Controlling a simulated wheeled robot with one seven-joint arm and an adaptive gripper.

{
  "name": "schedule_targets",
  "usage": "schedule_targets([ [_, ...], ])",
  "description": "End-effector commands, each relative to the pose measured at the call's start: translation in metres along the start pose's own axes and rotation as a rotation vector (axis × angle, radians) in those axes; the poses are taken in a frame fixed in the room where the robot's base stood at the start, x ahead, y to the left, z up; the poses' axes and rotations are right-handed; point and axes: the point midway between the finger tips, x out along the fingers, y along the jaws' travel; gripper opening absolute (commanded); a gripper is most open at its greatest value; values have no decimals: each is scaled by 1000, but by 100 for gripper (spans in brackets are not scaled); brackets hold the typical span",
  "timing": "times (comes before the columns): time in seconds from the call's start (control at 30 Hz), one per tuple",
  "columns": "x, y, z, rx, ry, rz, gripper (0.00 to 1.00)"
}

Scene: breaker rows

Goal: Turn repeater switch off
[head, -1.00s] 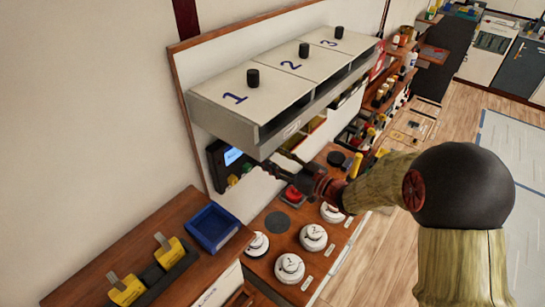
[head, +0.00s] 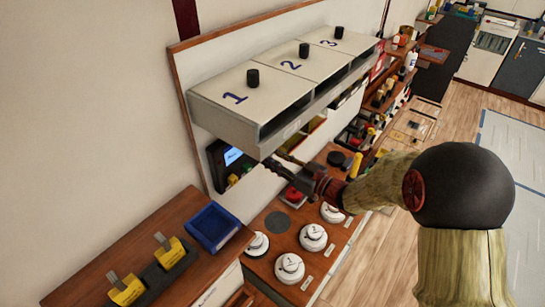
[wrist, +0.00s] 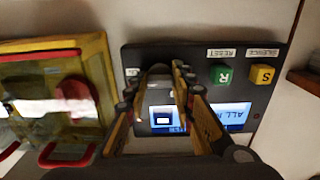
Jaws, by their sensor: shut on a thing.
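The dark repeater panel (head: 214,160) is on the wall under the cabinet numbered 1; in the wrist view the panel (wrist: 196,58) fills the middle and appears upside down. My gripper (wrist: 157,84) reaches over its left part in that view, with the fingers closed around a small grey switch knob (wrist: 158,72). The fingers hide much of the knob, so its setting cannot be told. In the head view my gripper (head: 274,165) is right of the panel, beneath the cabinet edge.
A green button (wrist: 222,75) labelled RESET and a yellow button (wrist: 263,74) labelled SILENCE sit beside the knob, near a lit blue screen (wrist: 225,116). A yellow-framed box with red handles (wrist: 55,90) is close on the left. The numbered cabinets (head: 255,95) overhang my gripper.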

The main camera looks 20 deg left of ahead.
Motion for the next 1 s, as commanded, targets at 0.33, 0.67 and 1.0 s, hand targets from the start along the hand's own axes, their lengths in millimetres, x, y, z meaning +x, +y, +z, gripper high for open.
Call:
schedule_targets([
  [0.33, 0, 0, 2, -59, 1, 0, 0],
  [0.67, 0, 0, 5, -302, 2, 1, 0],
  [1.0, 0, 0, 5, -625, 2, 1, 0],
])
